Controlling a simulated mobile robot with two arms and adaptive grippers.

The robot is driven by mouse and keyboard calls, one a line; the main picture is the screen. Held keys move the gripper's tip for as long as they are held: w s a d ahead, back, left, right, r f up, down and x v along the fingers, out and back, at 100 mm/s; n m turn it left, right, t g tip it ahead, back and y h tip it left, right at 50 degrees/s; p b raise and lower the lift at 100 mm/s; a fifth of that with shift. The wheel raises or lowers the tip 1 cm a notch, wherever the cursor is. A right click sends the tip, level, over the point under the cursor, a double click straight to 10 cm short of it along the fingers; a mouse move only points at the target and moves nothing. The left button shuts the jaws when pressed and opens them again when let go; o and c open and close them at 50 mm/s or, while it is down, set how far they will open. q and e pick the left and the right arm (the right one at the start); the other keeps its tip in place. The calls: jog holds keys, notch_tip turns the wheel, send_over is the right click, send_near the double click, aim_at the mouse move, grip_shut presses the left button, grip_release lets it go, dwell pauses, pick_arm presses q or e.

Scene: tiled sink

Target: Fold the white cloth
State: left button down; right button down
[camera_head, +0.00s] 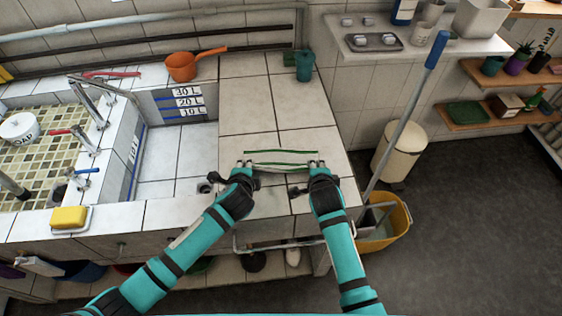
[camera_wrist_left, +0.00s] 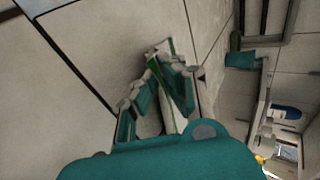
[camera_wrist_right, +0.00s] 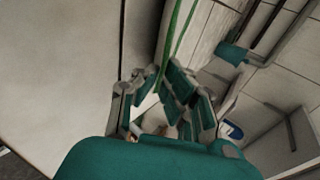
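The white cloth (camera_head: 282,158) has green stripes and shows as a narrow band across the tiled counter, between my two grippers. My left gripper (camera_head: 244,164) is at its left end and my right gripper (camera_head: 316,164) at its right end. In the left wrist view, the fingertips (camera_wrist_left: 152,70) come together on the cloth (camera_wrist_left: 164,47). In the right wrist view, the fingertips (camera_wrist_right: 156,76) also close on the cloth (camera_wrist_right: 177,30), which stretches away from them. The fingers hide the gripped ends. I cannot tell how much of the cloth touches the counter.
The counter (camera_head: 265,105) behind the cloth is clear up to a teal cup (camera_head: 304,65) and an orange pot (camera_head: 184,66). The sink basin (camera_head: 175,155) lies left. Right of the counter stand a mop (camera_head: 408,110), a yellow bucket (camera_head: 392,225) and a bin (camera_head: 400,150).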

pick_arm(q)
jog(key=shift+s, duration=0.1)
pick_arm(e)
jog(key=shift+s, duration=0.15)
pick_arm(q)
jog(key=c, duration=1.7)
grip_release()
pick_arm(e)
jog(key=c, duration=1.7)
grip_release()
pick_arm(q)
jog(key=o, duration=0.5)
pick_arm(e)
jog(key=o, duration=0.5)
jog(key=shift+r, duration=0.1)
